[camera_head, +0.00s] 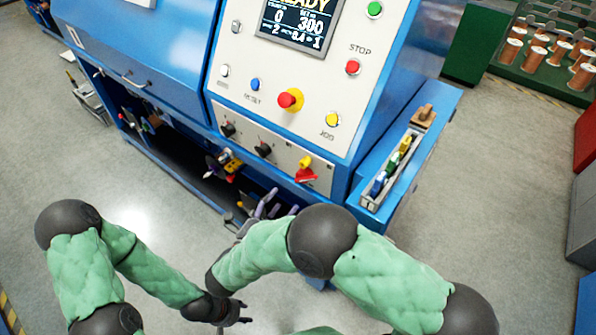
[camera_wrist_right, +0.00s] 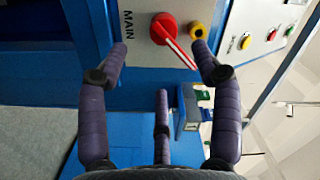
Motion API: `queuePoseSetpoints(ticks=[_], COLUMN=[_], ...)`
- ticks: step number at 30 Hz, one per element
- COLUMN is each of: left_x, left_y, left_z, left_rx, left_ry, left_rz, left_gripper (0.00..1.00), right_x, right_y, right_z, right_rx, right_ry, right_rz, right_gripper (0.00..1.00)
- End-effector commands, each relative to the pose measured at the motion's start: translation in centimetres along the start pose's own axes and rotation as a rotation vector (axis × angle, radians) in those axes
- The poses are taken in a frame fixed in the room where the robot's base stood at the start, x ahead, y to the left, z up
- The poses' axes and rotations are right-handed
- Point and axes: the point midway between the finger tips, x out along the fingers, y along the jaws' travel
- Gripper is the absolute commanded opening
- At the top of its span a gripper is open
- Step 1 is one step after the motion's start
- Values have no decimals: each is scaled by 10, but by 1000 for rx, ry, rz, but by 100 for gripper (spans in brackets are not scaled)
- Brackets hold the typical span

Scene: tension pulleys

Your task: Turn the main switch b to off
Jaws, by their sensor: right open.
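The main switch is a round red knob with a white-striped handle (camera_wrist_right: 164,28) on a pale panel, beside the printed word MAIN in the right wrist view. Its handle slants toward the lower right there. In the head view the red switch (camera_head: 306,175) sits low on the machine's front panel. My right gripper (camera_wrist_right: 161,50) is open, its purple fingers spread on either side of the switch in the picture, with nothing held. In the head view its fingers (camera_head: 268,206) are below and left of the switch. My left gripper (camera_head: 240,312) hangs low, away from the panel; its opening is unclear.
A yellow part (camera_wrist_right: 198,30) sits close to the red knob. Black knobs (camera_head: 264,150) are left of the switch, and a red emergency button (camera_head: 290,98) is above. A side tray (camera_head: 378,204) with coloured items stands right. The floor is open at right.

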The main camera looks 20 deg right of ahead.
Motion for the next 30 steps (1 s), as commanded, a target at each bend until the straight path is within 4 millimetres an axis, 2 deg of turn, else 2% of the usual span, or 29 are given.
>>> queuePoseSetpoints(ticks=[5,15,21,30], left_x=[3,17,22,24], left_y=[-1,-6,-8,-8], left_z=[0,0,-1,-1], left_rx=[0,0,0,0], left_ry=[-1,0,0,0], left_rz=[0,0,0,0], left_gripper=[40,40,40,40], right_x=[10,68,94,106], right_y=[0,2,1,0], right_z=[-4,-4,-4,-4], right_rx=[10,8,7,5], right_ry=[19,18,16,13], right_rz=[4,4,3,1], right_gripper=[65,65,65,65])
